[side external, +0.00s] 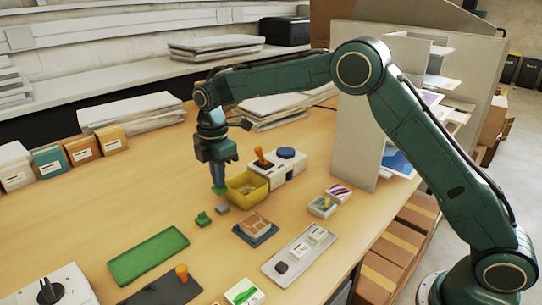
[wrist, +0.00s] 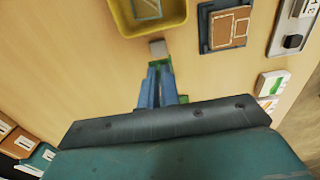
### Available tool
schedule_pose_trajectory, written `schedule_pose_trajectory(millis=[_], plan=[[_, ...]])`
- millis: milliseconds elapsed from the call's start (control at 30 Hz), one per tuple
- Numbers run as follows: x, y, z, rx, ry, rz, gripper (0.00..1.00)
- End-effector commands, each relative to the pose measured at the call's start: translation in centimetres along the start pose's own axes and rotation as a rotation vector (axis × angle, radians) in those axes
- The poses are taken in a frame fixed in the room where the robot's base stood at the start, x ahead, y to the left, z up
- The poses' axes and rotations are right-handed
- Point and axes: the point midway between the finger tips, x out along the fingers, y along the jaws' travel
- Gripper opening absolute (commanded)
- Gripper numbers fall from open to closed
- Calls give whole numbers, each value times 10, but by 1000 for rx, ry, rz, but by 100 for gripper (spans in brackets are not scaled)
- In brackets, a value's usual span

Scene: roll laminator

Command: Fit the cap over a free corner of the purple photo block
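A white block with a purple picture (side external: 339,191) sits at the right of the table. Part of a pale block shows at the right edge of the wrist view, but I cannot tell which it is. A small green piece (side external: 203,218) and a small grey piece (side external: 222,208) lie close together left of it; I cannot tell which piece is the cap. The grey piece (wrist: 158,48) is just beyond my fingertips in the wrist view. My gripper (side external: 219,189) points down near these pieces. Its blue fingers (wrist: 158,72) are close together with green at the tips; whether they hold anything is unclear.
A yellow bin (side external: 264,196) stands close beside my gripper, with a white device and orange-handled stamp behind it. A brown block on a blue base (side external: 256,225), a grey tray (side external: 272,262) and a green mat (side external: 148,255) lie nearer.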

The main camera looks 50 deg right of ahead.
Motion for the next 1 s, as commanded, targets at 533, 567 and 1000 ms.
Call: schedule_pose_trajectory(millis=[533, 567, 1000], plan=[[-63, -2, 9, 37, 0, -1, 0], [-63, -3, 12, 53, 0, -1, 0], [-67, -23, 76, 374, 0, 0, 0]])
